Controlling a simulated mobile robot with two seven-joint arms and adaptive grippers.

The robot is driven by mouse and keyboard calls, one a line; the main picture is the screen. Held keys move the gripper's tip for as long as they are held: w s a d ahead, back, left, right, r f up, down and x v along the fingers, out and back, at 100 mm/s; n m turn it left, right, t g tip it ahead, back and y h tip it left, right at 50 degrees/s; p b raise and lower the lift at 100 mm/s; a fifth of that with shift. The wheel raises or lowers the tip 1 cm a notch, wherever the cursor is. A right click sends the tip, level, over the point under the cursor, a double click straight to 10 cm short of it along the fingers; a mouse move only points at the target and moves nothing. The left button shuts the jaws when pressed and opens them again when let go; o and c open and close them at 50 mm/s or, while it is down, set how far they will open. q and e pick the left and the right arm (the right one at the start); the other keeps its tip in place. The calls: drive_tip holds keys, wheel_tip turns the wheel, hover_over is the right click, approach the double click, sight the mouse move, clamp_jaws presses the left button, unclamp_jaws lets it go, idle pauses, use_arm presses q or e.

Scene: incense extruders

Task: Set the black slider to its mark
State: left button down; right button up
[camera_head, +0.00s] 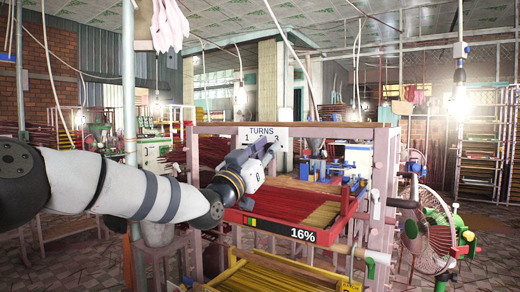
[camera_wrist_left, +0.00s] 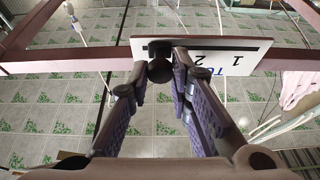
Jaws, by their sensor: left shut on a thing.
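A white TURNS plate (camera_head: 279,132) hangs on the pink frame; the digit 3 shows near its right edge. In the left wrist view the plate (camera_wrist_left: 225,47) appears upside down, with digits 1 and 2 visible and a dark slot along it. The black slider (camera_wrist_left: 160,71) is a round knob near the slot's left end in that view, beyond the 2. My left gripper (camera_head: 264,148) is at the plate. Its fingers (camera_wrist_left: 165,68) are closed around the knob. In the head view the gripper hides the knob. My right gripper is not in view.
A blue and white machine (camera_head: 357,158) stands to the right of the plate. A large fan (camera_head: 432,230) stands at the right. The pink frame's uprights flank the work area.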

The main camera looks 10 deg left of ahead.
use_arm(q)
drive_tip(key=shift+d, duration=0.2)
drive_tip(key=c, duration=1.8)
unclamp_jaws()
drive_tip(key=o, duration=0.3)
drive_tip(key=shift+d, duration=0.2)
drive_tip(key=shift+a, duration=0.15)
drive_tip(key=v, duration=1.2)
